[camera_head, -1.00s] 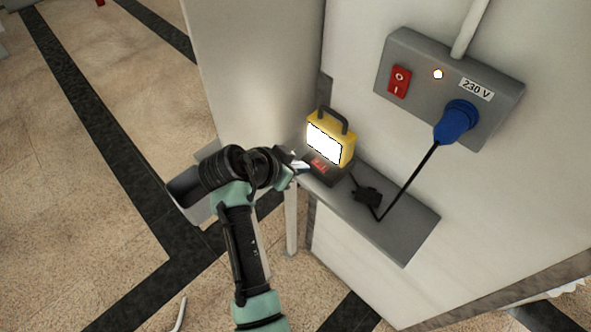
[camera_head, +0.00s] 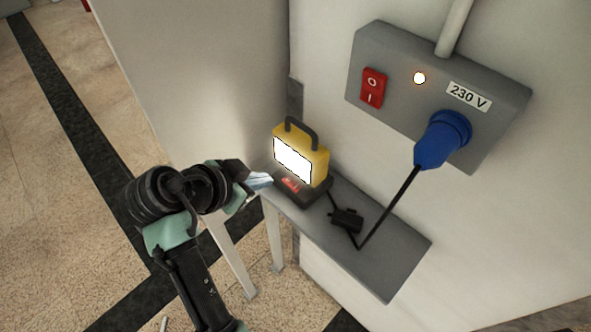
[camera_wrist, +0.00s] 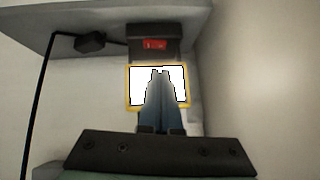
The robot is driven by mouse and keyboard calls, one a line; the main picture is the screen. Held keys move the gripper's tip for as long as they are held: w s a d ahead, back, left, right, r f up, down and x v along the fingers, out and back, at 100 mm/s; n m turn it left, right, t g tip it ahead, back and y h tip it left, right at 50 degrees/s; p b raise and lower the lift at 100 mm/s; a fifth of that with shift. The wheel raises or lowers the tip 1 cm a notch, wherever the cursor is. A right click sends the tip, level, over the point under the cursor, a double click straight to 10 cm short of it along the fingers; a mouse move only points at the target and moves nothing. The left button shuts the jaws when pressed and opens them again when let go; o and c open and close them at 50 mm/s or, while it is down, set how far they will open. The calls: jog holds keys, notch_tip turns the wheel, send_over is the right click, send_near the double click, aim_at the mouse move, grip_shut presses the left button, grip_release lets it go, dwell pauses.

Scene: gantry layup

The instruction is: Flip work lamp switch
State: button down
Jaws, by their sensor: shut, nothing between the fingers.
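The yellow work lamp (camera_head: 316,158) stands on a grey shelf, its front panel glowing white. Its red switch (camera_head: 291,184) sits on the dark base in front of the panel and looks lit. My gripper (camera_head: 268,181) is shut and empty, its tips just left of the switch and apparently a little apart from it. In the wrist view the shut fingers (camera_wrist: 160,74) overlap the glowing lamp panel (camera_wrist: 138,84), and the red switch (camera_wrist: 154,44) shows beyond the tips. Whether the fingers touch the lamp cannot be told.
The grey shelf (camera_head: 385,262) also bears a small black cable box (camera_head: 346,220). A black cable runs to the blue plug (camera_head: 443,140) in the 230 V wall box (camera_head: 400,62), which has a red rocker switch (camera_head: 373,88) and a lit indicator (camera_head: 419,78). A wall panel stands behind the lamp.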

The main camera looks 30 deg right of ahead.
aim_at(289, 179)
jog(key=p+x, duration=0.2)
jog(key=x, duration=0.7)
jog(key=shift+a+p, duration=0.1)
jog(key=shift+p, duration=0.2)
jog(key=shift+w+f, duration=0.1)
jog(key=shift+f, duration=0.15)
jog(key=shift+w+f+b, duration=0.15)
jog(key=shift+f+b, duration=0.3)
jog(key=shift+b, duration=0.3)
jog(key=shift+r+g, duration=0.1)
jog(key=shift+g, duration=0.2)
